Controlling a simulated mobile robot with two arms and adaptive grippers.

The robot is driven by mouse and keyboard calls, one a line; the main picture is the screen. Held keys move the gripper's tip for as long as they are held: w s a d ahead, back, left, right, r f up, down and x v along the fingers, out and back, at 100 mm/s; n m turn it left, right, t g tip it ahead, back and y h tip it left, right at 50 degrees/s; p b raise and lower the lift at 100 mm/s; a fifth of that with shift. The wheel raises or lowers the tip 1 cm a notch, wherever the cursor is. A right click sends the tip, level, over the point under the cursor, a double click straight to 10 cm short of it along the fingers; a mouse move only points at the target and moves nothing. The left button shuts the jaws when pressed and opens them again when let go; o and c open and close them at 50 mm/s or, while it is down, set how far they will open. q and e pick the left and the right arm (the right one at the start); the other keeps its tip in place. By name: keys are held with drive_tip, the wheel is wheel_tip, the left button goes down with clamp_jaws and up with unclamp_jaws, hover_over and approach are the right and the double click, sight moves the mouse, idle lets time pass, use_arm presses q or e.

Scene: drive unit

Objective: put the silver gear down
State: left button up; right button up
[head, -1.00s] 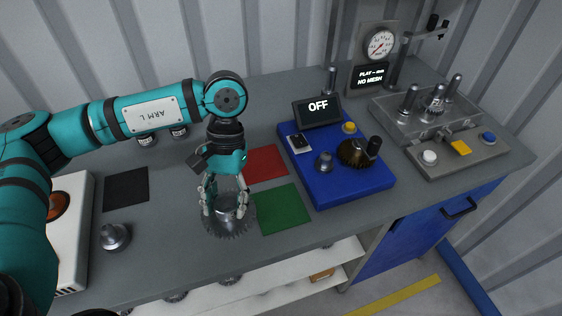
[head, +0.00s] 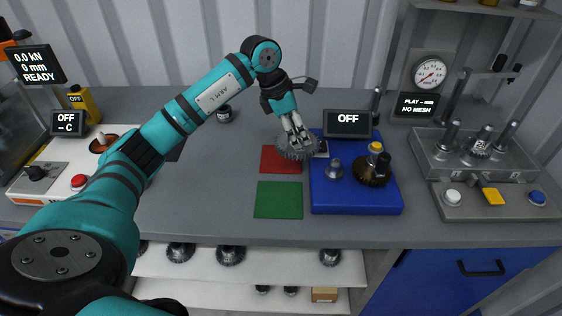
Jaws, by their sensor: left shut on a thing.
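The silver gear (head: 288,152) is a toothed disc with a hub, near the middle of the head view. My left gripper (head: 297,136) points down and is shut on the gear's hub. The gear shows in front of the far right corner of the red mat (head: 280,164) and the left edge of the blue base (head: 352,199). I cannot tell its exact height above them. My right gripper is out of view.
A green mat (head: 279,200) lies in front of the red one. The blue base bears an OFF display (head: 347,124), a small silver part (head: 334,169) and a dark bronze gear (head: 371,176). A grey fixture with posts (head: 484,168) stands right. The bench left of the mats is clear.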

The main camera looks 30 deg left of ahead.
use_arm(q)
drive_tip(key=w+a+f+n, duration=0.1)
drive_tip(key=a+n, duration=0.1)
drive_tip(key=w+a+f+n+t+y, duration=0.1)
drive_tip(key=a+f+n, duration=0.1)
drive_tip(key=a+f+n+y, duration=0.1)
drive_tip(key=a+f+n, duration=0.1)
drive_tip(key=n, duration=0.1)
drive_tip(key=shift+w+a+f+p, duration=0.15)
drive_tip(key=shift+w+a+p, duration=0.15)
drive_tip(key=shift+w+a, duration=0.1)
drive_tip(key=shift+f, duration=0.6)
wheel_tip(320, 180, down, 3)
drive_tip(key=shift+p, duration=0.45)
drive_tip(key=shift+f, duration=0.2)
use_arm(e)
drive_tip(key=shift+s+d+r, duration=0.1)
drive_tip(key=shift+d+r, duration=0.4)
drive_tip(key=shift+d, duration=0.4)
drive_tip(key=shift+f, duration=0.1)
use_arm(q)
drive_tip(key=o, duration=1.1)
drive_tip(key=shift+f, duration=0.1)
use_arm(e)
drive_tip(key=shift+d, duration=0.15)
